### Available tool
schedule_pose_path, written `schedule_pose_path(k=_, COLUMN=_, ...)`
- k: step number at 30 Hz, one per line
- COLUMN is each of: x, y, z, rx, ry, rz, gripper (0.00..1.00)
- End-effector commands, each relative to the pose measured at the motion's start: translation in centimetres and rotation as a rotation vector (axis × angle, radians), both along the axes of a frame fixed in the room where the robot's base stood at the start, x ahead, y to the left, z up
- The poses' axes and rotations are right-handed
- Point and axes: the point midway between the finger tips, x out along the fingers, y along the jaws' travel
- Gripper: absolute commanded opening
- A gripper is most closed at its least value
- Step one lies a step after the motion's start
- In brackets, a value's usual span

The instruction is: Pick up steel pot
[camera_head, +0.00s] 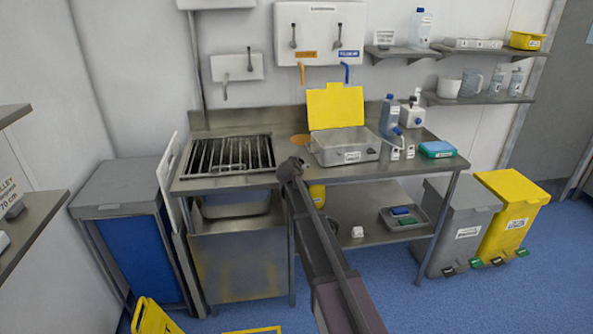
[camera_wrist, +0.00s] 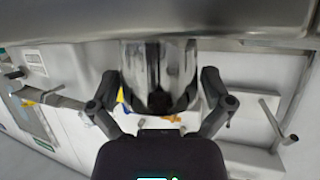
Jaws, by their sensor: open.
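A shiny, mirror-like metal cylinder, which looks like the steel pot (camera_wrist: 158,65), is in the upper middle of the wrist view. The pot's far end is cut off by a grey surface at the top of the picture. In the head view my gripper (camera_head: 291,166) is over the steel counter, left of the steel box. I cannot make out the pot there; my arm may hide it.
The steel box (camera_head: 345,155) with a raised yellow lid (camera_head: 336,107) stands on the counter (camera_head: 420,172), right of my gripper. A slatted drain grid (camera_head: 228,155) is to the left. Bottles (camera_head: 389,115) and a blue pack (camera_head: 436,149) stand farther right.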

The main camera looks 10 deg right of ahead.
Motion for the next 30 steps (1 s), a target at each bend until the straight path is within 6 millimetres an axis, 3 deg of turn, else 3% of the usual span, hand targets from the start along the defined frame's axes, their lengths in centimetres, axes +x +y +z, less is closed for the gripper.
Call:
schedule_pose_path(k=8, x=-0.02, y=0.01, z=0.00, rx=0.000, ry=0.000, rz=0.000, gripper=1.00)
schedule_pose_path(k=14, x=-0.02, y=-0.01, z=-0.01, rx=0.000, ry=0.000, rz=0.000, gripper=0.47)
schedule_pose_path(k=15, x=-0.02, y=-0.01, z=-0.01, rx=0.000, ry=0.000, rz=0.000, gripper=0.43)
schedule_pose_path(k=30, x=-0.01, y=-0.03, z=0.49, rx=0.000, ry=0.000, rz=-0.001, gripper=0.43)
